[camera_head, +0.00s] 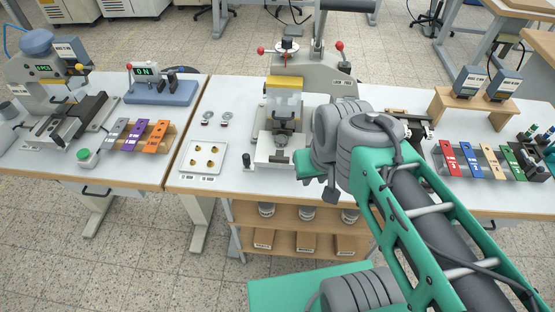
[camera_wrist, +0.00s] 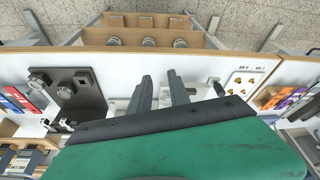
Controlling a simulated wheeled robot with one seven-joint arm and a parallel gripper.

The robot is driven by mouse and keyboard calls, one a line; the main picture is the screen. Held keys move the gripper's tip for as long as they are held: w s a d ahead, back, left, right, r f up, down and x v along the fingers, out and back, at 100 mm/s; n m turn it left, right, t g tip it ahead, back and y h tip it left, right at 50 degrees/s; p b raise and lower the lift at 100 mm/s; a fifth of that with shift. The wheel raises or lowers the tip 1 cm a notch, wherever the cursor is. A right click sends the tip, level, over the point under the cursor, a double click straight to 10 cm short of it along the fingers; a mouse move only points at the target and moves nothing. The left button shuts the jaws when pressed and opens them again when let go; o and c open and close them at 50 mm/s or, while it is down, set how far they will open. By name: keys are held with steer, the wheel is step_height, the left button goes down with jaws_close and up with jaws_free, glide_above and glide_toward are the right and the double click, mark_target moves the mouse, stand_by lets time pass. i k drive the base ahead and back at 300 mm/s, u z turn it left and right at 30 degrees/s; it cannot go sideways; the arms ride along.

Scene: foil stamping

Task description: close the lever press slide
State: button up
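The lever press (camera_head: 284,92) stands on the middle table, with a yellow block on its front and red-knobbed levers on top. How far the slide is out, I cannot tell. My gripper is just right of the press front in the head view, and its fingertips are hidden there. In the wrist view two dark fingers (camera_wrist: 161,82) stand apart with a gap between them. Pale metal parts show around and behind the fingers; contact cannot be told.
A white tray (camera_head: 188,167) with several brass pieces lies left of the press. A dark plate with round knobs (camera_wrist: 76,92) lies on the other side. Coloured blocks stand on racks (camera_head: 115,143) at both sides. A wooden shelf (camera_head: 290,215) is below the table edge.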

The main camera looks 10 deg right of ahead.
mark_target(268, 154)
steer(key=k, duration=1.25)
steer(key=u, duration=0.9)
steer(key=i, duration=1.35)
steer(key=z, duration=0.25)
